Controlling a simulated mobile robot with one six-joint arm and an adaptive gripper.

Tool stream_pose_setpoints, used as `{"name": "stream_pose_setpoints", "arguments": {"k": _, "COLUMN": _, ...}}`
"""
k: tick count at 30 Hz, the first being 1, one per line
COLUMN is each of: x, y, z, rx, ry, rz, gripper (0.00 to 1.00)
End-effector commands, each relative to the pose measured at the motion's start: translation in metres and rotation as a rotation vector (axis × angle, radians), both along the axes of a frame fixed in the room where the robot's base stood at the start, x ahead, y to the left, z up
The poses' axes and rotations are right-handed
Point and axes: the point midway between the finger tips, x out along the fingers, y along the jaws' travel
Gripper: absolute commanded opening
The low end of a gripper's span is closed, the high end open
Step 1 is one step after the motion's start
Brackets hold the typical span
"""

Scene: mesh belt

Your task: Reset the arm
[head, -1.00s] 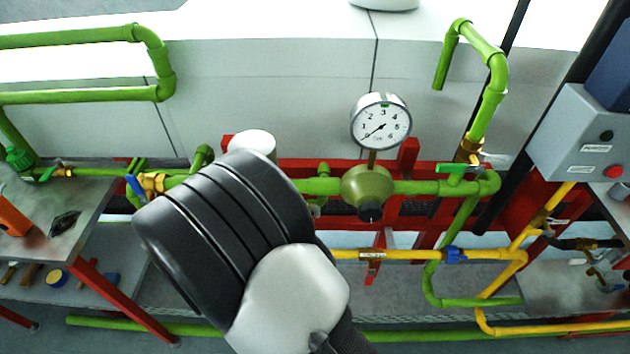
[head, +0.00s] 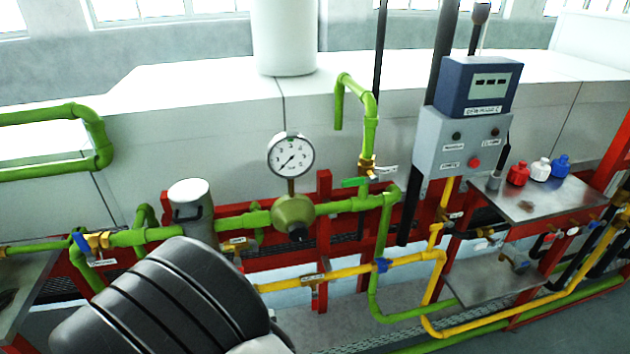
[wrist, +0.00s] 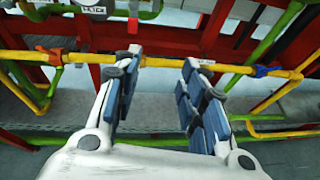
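My gripper (wrist: 156,95) shows in the wrist view with its two blue-padded fingers spread apart. Nothing is between them. A yellow pipe (wrist: 155,62) runs across beyond the fingertips, and I cannot tell how far away it is. In the head view my dark ribbed arm link fills the lower left, and the gripper itself is out of that view.
A pressure gauge (head: 291,155) stands above a green regulator (head: 293,212). A control box (head: 457,143) with a red button is right of it. A steel table (head: 530,203) holds red, white and blue fittings. Green and yellow pipes run along a red frame (head: 325,239).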

Motion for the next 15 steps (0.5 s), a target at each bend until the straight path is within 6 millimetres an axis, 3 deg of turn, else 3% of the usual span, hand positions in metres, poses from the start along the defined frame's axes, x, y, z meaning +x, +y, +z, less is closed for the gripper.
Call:
{"name": "stream_pose_setpoints", "arguments": {"k": 8, "x": 0.033, "y": -0.080, "z": 0.055, "rx": 0.119, "ry": -0.051, "rz": -0.343, "gripper": 0.38}}
{"name": "stream_pose_setpoints", "arguments": {"k": 11, "x": 0.038, "y": -0.124, "z": 0.079, "rx": 0.189, "ry": -0.069, "rz": -0.520, "gripper": 0.38}}
{"name": "stream_pose_setpoints", "arguments": {"k": 15, "x": 0.025, "y": -0.212, "z": 0.118, "rx": 0.365, "ry": -0.095, "rz": -0.891, "gripper": 0.38}}
